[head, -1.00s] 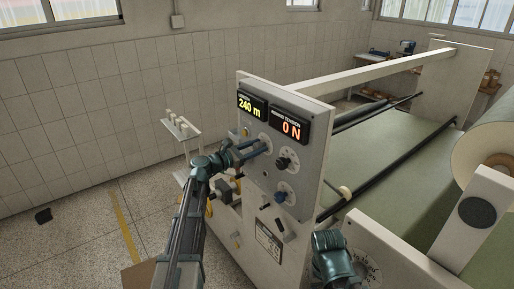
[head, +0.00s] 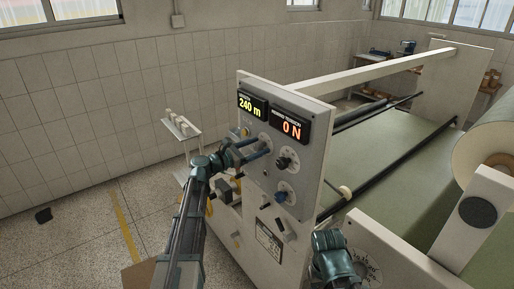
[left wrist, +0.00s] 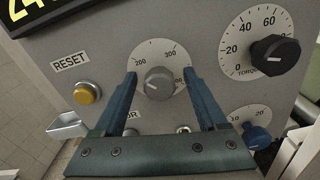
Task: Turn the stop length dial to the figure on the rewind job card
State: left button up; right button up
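The stop length dial is a round grey knob (left wrist: 159,83) on a white scale plate marked 200 and 300, centred in the left wrist view. Its top points between 200 and 300. My left gripper (left wrist: 160,74) is open, with one blue finger on each side of the knob and a gap at both sides. In the head view the left gripper (head: 262,149) is up against the panel and partly covers the dial. A yellow display (head: 251,104) reads 240 m. I cannot make out a rewind job card. My right gripper's fingers are out of view.
The red display (head: 291,128) reads 0 N. A black torque knob (left wrist: 275,55) and a blue knob (left wrist: 256,136) are right of the dial. A yellow reset button (left wrist: 87,93) is left of it. The machine's roll (head: 490,150) stands at right.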

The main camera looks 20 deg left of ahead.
pick_arm(q)
jog(key=shift+a, duration=0.1)
jog(key=v, duration=1.3)
jog(key=shift+s+a, duration=0.15)
jog(key=shift+s, duration=0.15)
jog(key=s+d+f+m+g+b, duration=0.1)
jog(key=s+d+f+m+g, duration=0.25)
jog(key=d+f, duration=0.3)
jog(key=s+d+f+m+g+y+b, duration=0.1)
jog(key=s+d+f+m+g+b, duration=0.15)
jog(key=d+f+m, duration=0.4)
jog(key=s+d+f+m+g, duration=0.3)
jog(key=d+f+g, duration=0.1)
jog(key=d, duration=0.4)
jog(key=s+d+f+m+g+y+b, duration=0.2)
jog(key=s+f+m+y, duration=0.3)
jog(key=s+m, duration=0.3)
jog(key=s+d+f+m+g+y+b, duration=0.2)
jog(key=s+f+m+y, duration=0.4)
jog(key=s+f+m, duration=0.2)
jog(key=shift+s+m+b, duration=0.2)
jog(key=shift+m+b, duration=0.15)
jog(key=shift+m, duration=0.15)
